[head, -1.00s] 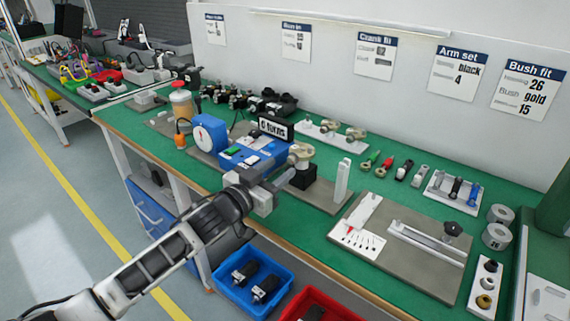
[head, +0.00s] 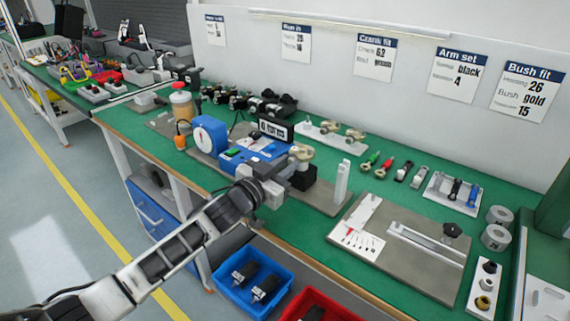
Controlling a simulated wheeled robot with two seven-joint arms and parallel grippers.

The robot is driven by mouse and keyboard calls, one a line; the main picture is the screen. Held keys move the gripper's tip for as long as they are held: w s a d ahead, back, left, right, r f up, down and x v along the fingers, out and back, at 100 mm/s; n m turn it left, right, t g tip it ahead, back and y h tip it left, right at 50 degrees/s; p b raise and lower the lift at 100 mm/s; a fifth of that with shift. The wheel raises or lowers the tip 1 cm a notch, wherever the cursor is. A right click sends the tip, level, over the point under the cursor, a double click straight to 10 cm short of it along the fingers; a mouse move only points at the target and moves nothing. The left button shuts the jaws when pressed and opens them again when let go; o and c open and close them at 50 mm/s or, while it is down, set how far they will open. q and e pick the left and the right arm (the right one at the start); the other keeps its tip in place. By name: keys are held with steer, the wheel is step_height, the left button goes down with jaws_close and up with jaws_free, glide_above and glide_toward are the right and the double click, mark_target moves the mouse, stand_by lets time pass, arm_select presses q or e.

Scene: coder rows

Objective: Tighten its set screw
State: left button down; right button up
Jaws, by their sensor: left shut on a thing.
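My left gripper (head: 286,178) reaches in from the left, over the front edge of the green bench. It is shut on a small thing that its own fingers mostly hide. Its tips are beside a black block (head: 303,188) that carries a beige round part (head: 303,152). The block stands on a grey base plate (head: 328,205), right of a blue device (head: 240,157) with a white dial (head: 203,139) and a black display (head: 275,128). I cannot make out a set screw at this size. My right gripper is not in view.
An upright white post (head: 341,181) stands close right of the black block. Further right lie several small coloured-handled tools (head: 386,165) and a grey fixture board (head: 377,263). A blue bin (head: 235,290) and a red bin (head: 345,309) sit below the bench's front edge.

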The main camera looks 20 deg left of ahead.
arm_select(q)
steer(key=shift+m, duration=0.5)
steer(key=c, duration=1.3)
jaws_free()
steer(key=v, duration=1.6)
steer(key=s+d+f+n+g+y, duration=0.1)
steer(key=s+d+f+n+g, duration=0.1)
steer(key=s+d+f, duration=0.3)
steer(key=s+d+f+n+g+y, duration=0.1)
steer(key=s+d+f+g, duration=0.3)
steer(key=s+f, duration=0.6)
steer(key=shift+s+d+f+n, duration=0.25)
steer(key=shift+s+d+n, duration=0.05)
steer(key=shift+d+n, duration=0.3)
